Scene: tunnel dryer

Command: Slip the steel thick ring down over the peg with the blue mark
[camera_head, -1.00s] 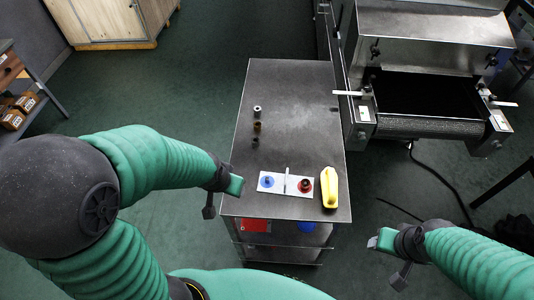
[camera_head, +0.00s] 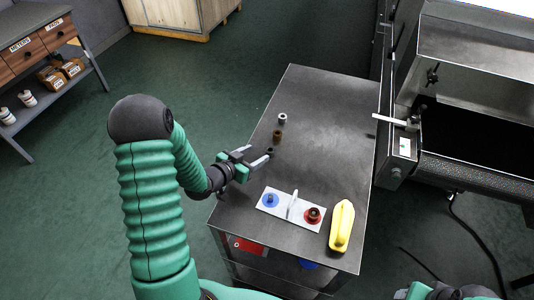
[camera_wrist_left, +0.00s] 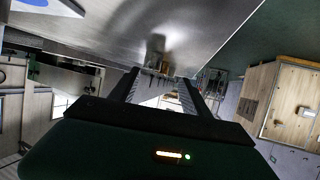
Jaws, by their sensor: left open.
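Three small rings stand in a row on the dark table: a silver one, which looks like the steel thick ring (camera_head: 282,118), a brown one (camera_head: 277,134) and a dark one (camera_head: 270,151). A white board holds a peg at the blue mark (camera_head: 270,200) and, past an upright divider, a dark piece at the red mark (camera_head: 312,214). My left gripper (camera_head: 258,153) is open and empty, its fingertips close to the dark ring. In the left wrist view a blurred ring shape (camera_wrist_left: 157,45) lies ahead of the fingers. My right gripper (camera_head: 415,291) is partly cut off at the bottom edge.
A yellow handled object (camera_head: 342,226) lies right of the board. The table's (camera_head: 328,108) far part is clear. A metal dryer with a conveyor (camera_head: 470,180) stands close to the table's right side.

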